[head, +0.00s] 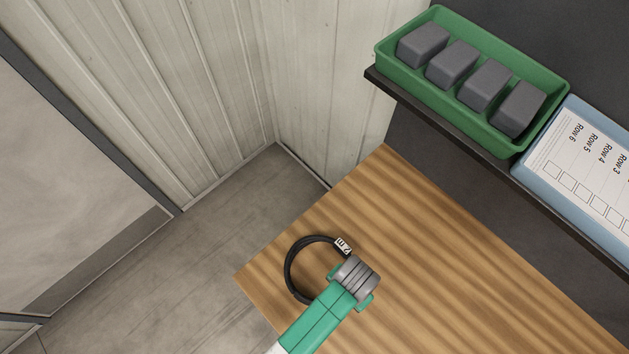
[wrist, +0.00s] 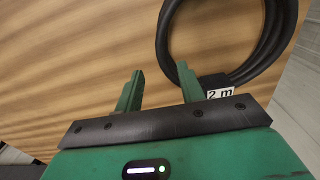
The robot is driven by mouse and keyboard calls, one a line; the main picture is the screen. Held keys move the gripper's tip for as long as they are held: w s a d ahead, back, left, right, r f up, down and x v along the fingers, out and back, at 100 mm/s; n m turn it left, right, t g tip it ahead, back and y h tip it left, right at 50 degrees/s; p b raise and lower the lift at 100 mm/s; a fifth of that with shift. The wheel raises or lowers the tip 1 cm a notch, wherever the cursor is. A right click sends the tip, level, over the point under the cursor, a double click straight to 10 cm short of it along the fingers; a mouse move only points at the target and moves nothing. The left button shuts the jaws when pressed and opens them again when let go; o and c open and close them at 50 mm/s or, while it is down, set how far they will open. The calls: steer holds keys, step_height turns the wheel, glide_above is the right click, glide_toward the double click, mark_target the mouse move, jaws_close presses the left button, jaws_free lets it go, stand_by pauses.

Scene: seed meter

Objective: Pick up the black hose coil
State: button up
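The black hose coil (head: 289,268) lies on the wooden table near its left corner, with a white tag (head: 343,245) marked "2 m" on it. In the wrist view the coil (wrist: 283,25) is at the upper right, with its tag (wrist: 221,94) beside one finger. My green gripper (head: 349,288) is over the table at the coil's right side and hides part of it in the head view. In the wrist view my gripper (wrist: 160,80) is open, with bare wood between its fingers. One finger is close to the coil; I cannot tell whether they touch.
The wooden table (head: 450,270) is clear to the right of the coil. Above its back edge, a dark shelf (head: 400,91) holds a green tray (head: 388,62) with several grey blocks and a blue tray (head: 566,108) with a row-marked sheet. Ribbed walls and floor lie left.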

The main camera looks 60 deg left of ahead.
steer(key=f, duration=0.7)
steer(key=shift+a+f, duration=0.15)
steer(key=shift+a, duration=0.15)
jaws_close()
